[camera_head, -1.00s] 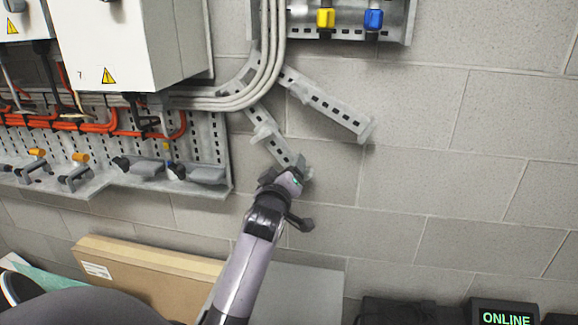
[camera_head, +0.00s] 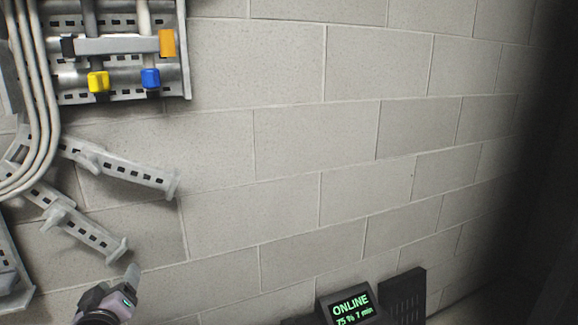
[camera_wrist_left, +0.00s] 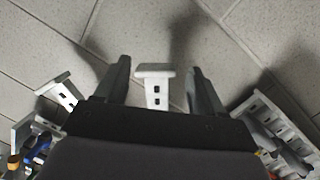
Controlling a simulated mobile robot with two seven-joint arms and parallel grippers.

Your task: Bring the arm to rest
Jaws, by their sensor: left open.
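My left gripper (camera_head: 128,284) is at the lower left of the head view, just below the end of the lower slotted metal bracket arm (camera_head: 85,232). Only its wrist end and a grey finger show there. In the left wrist view my left gripper (camera_wrist_left: 158,78) has its two dark fingers spread apart. The pale slotted end of a bracket (camera_wrist_left: 154,72) shows in the gap between them, with space on both sides. Nothing is gripped. My right gripper is not in view.
A second slotted bracket arm (camera_head: 125,172) slants above the first. Grey cables (camera_head: 45,110) run down the left edge. A panel with a yellow valve (camera_head: 98,82) and a blue valve (camera_head: 151,79) is above. A display reading ONLINE (camera_head: 351,304) stands lower down. The block wall (camera_head: 300,150) is bare.

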